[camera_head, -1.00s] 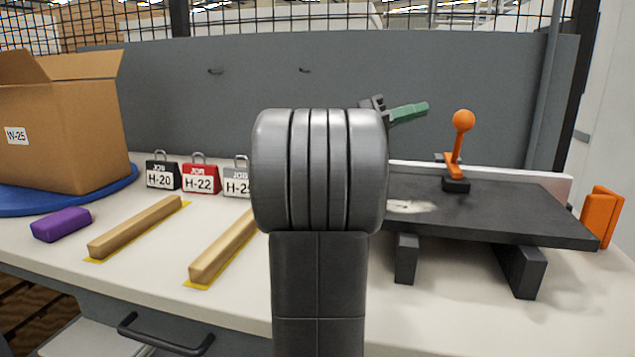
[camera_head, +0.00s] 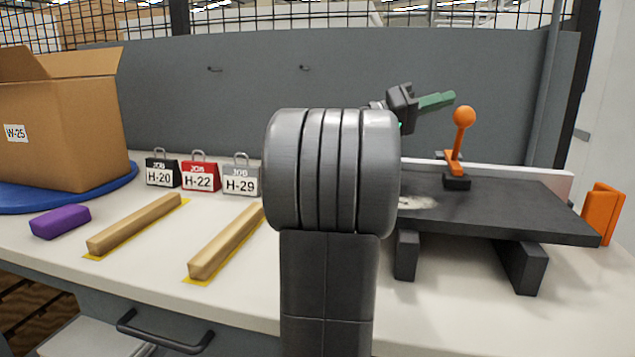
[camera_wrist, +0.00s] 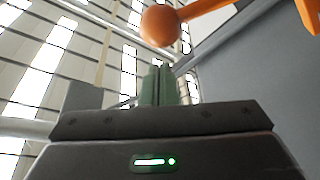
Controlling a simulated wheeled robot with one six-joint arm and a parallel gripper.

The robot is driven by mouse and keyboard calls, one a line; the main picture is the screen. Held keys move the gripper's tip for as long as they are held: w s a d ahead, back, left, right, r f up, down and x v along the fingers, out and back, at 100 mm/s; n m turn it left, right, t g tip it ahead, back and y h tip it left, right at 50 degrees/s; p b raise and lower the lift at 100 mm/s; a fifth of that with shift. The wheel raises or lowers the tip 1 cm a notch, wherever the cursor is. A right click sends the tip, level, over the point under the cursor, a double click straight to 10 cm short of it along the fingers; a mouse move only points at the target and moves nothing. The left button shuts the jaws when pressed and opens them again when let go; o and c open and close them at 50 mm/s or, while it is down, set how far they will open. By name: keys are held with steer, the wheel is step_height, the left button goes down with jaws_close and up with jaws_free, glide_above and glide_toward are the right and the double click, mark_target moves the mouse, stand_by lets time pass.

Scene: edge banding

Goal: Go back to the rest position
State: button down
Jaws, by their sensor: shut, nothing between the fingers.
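My gripper (camera_head: 438,101) has green fingers and is raised above the dark board (camera_head: 520,208), to the left of the orange ball-topped lever (camera_head: 464,117). It points to the right, and most of my arm behind it blocks the middle of the head view. In the wrist view the green fingers (camera_wrist: 159,86) are closed together with nothing between them. The orange ball (camera_wrist: 161,26) shows just beyond them, with a grey panel to the right.
A cardboard box (camera_head: 65,130) stands on a blue round base (camera_head: 125,186) at left. A purple block (camera_head: 60,221), two wooden strips (camera_head: 135,225) and tagged job blocks (camera_head: 201,178) lie on the white bench. An orange bracket (camera_head: 603,214) stands at right. The grey back panel rises behind.

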steer(key=w+d+r+n+t+y+p, duration=0.1)
steer(key=w+n+p, duration=0.3)
steer(key=p, duration=1)
steer(key=w+d+r+n+t+y+p, duration=0.1)
steer(key=w+d+r+n+p, duration=0.1)
steer(key=w+p, duration=0.7)
steer(key=d+n+p, duration=0.1)
steer(key=d+p, duration=0.1)
steer(key=p, duration=0.4)
steer(key=shift+d+r+n, duration=0.2)
steer(key=shift+r+n, duration=0.2)
